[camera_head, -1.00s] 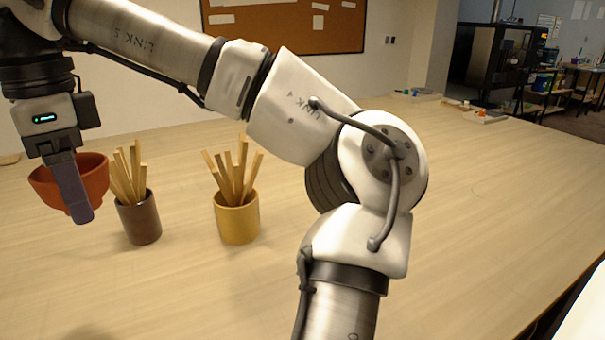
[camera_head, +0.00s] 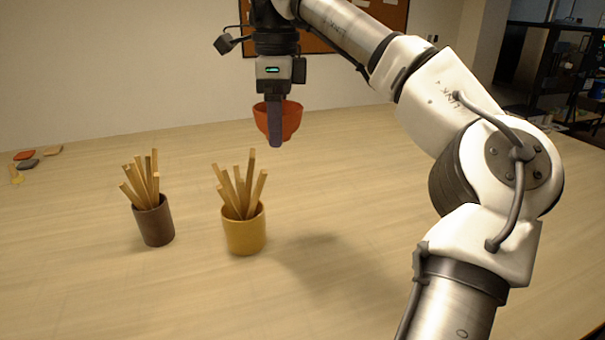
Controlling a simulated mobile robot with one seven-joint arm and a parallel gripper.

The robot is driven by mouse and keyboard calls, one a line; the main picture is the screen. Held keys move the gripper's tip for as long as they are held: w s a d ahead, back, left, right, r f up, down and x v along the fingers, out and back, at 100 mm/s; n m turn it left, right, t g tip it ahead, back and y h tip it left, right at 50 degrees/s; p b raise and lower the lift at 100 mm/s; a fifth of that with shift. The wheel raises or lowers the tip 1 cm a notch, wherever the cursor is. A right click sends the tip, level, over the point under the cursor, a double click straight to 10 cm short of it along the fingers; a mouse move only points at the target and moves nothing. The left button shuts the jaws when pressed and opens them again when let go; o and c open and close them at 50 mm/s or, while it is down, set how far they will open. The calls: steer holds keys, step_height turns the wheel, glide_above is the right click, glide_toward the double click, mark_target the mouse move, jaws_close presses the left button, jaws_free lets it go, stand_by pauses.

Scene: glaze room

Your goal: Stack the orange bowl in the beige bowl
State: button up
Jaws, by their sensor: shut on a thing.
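My gripper (camera_head: 275,140) points straight down and is shut on the orange bowl (camera_head: 292,118). It holds the bowl upright in the air, above and behind the yellow cup of sticks. The near finger covers part of the bowl's front. I do not see the beige bowl in this view.
A brown cup (camera_head: 154,222) and a yellow cup (camera_head: 244,232), both filled with wooden sticks, stand on the wooden table (camera_head: 90,270). Several small flat coloured pieces (camera_head: 26,164) lie at the table's far left. The table's middle behind the cups looks clear.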

steer(key=w+a+r+m+p, duration=0.15)
steer(key=w+p, duration=0.35)
steer(key=w, duration=0.5)
steer(key=m+p, duration=0.3)
steer(key=p, duration=0.4)
glide_above(264, 196)
step_height(264, 196, down, 21)
steer(key=shift+r, duration=0.1)
steer(key=shift+f+p, duration=0.8)
steer(key=shift+f, duration=1.5)
steer(key=shift+f, duration=0.1)
steer(key=o, duration=1)
